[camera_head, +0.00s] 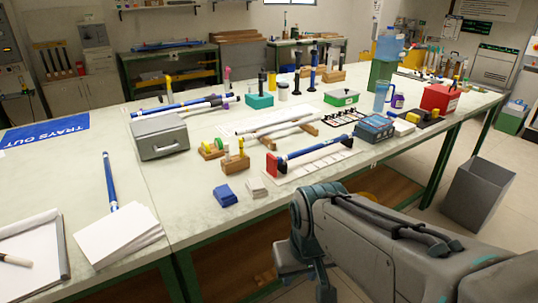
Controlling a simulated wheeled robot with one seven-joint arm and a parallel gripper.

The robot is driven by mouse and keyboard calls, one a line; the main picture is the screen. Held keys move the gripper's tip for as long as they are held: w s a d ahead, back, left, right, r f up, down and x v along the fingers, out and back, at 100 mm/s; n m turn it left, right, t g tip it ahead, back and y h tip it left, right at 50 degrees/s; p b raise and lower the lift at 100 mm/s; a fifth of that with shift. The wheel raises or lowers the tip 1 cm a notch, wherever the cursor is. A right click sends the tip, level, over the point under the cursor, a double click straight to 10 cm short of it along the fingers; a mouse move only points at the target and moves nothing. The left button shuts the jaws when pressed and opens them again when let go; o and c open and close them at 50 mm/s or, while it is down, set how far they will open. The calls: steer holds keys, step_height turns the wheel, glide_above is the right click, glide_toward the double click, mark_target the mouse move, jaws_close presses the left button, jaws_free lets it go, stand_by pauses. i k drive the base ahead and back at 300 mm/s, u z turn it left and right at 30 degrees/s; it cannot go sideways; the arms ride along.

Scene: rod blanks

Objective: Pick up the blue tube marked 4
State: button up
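Several blue tubes lie on the benches, and I cannot read a number on any of them. One blue tube (318,149) with dark ends lies at the middle of the near bench, close to a red block. Another blue tube (109,182) lies on the left bench, its lower end beside a stack of white paper. A third blue tube (167,108) lies behind the grey metal box. My grey arm fills the lower right, in front of the bench edge. Dark parts near its end (320,272) show low in the picture, apart from the tubes; its fingers are not clear.
The grey metal box (159,137), yellow-topped wooden blocks (236,161), blue cards (225,195) and white cards (257,187) stand on the near bench. A blue box (374,128) and red case (440,98) are farther right. A grey bin (478,192) stands on the floor.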

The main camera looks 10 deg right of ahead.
mark_target(281, 159)
steer(key=u, duration=0.2)
steer(key=k, duration=0.35)
steer(key=z, duration=0.9)
steer(key=i, duration=0.7)
steer(key=z, duration=0.65)
steer(key=i, duration=0.85)
steer(key=u, duration=0.85)
steer(key=i, duration=0.6)
steer(key=u, duration=0.55)
